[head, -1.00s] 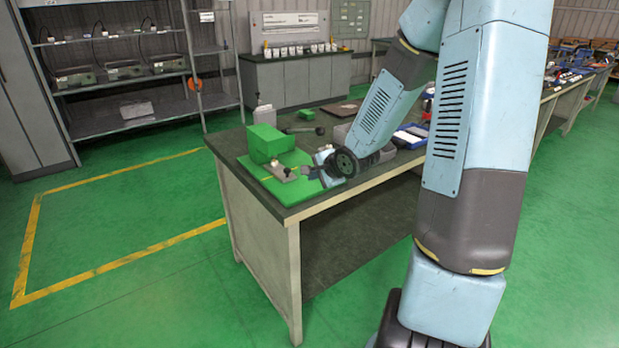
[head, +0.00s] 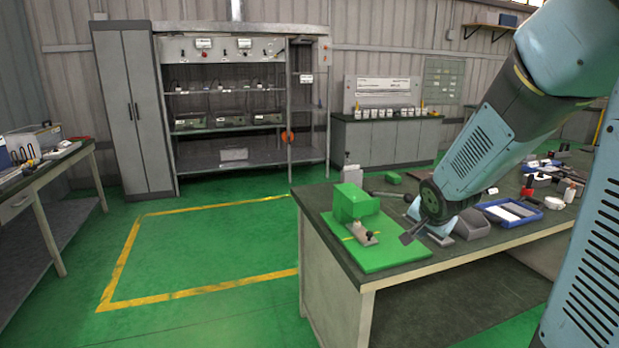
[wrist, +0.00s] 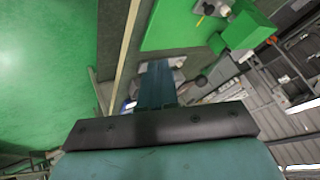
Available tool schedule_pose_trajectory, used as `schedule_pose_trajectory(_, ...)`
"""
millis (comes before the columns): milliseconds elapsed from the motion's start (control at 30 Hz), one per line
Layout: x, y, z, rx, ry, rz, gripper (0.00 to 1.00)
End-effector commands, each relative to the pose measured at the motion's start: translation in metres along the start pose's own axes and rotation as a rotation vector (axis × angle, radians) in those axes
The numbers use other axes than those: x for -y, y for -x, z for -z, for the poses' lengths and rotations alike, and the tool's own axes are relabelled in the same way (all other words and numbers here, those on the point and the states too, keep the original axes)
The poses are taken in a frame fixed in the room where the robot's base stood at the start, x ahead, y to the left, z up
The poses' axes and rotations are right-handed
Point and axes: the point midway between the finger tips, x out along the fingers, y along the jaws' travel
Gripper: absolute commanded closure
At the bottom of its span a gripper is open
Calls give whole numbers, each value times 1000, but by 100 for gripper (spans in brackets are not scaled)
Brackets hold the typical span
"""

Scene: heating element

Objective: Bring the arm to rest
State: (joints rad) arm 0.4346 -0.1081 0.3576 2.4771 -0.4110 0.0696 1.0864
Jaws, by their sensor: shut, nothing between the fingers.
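My arm reaches in from the right in the head view. My gripper (head: 409,238) is shut and empty, just above the right part of the green board (head: 382,258) on the workbench. A green block (head: 352,204) stands on the board to the left of the gripper. A small metal fixture with a dark knob (head: 361,234) sits in front of the block, apart from the gripper. In the wrist view the shut fingers (wrist: 156,75) point toward the bench edge, with the green block (wrist: 247,25) at upper right.
The workbench (head: 440,262) holds a grey bin (head: 470,223) and a blue tray (head: 508,212) right of the gripper. A bottle (head: 352,174) stands behind the block. Shelving (head: 235,160) stands at the back. Green floor inside yellow lines (head: 200,245) is clear.

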Motion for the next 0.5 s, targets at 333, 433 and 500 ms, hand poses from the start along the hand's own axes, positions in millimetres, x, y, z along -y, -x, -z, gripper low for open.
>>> schedule_pose_trajectory(333,-12,97,-11,12,280,-105,100)
schedule_pose_trajectory(433,-18,124,-19,37,352,-114,100)
schedule_pose_trajectory(500,-22,144,-26,58,404,-112,100)
